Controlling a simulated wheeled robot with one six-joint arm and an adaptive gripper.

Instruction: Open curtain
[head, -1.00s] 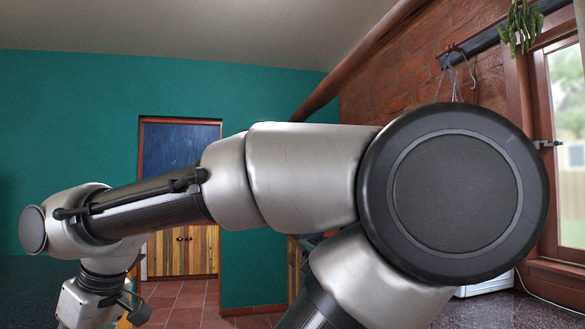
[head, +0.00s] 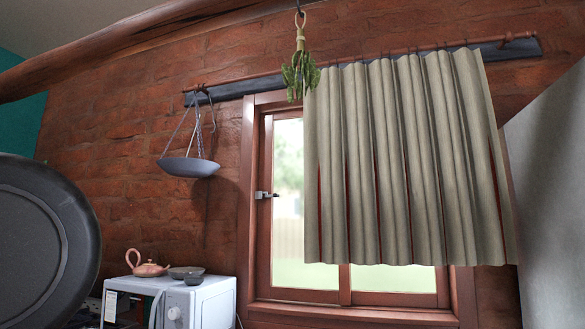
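A beige pleated curtain (head: 385,165) hangs from a reddish rod (head: 420,50) on a dark board on the brick wall. It covers most of the window (head: 292,200), and its left edge hangs at about the middle of the left pane. The glass shows to the left of the curtain and below its hem. The curtain's right edge reaches close to the pale side wall.
A white microwave (head: 205,303) stands at lower left with a teapot (head: 146,264) and bowls (head: 187,273) on it. A hanging scale pan (head: 188,167) hangs left of the window. A herb bunch (head: 300,72) hangs by the curtain's upper left corner. A wooden beam crosses upper left.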

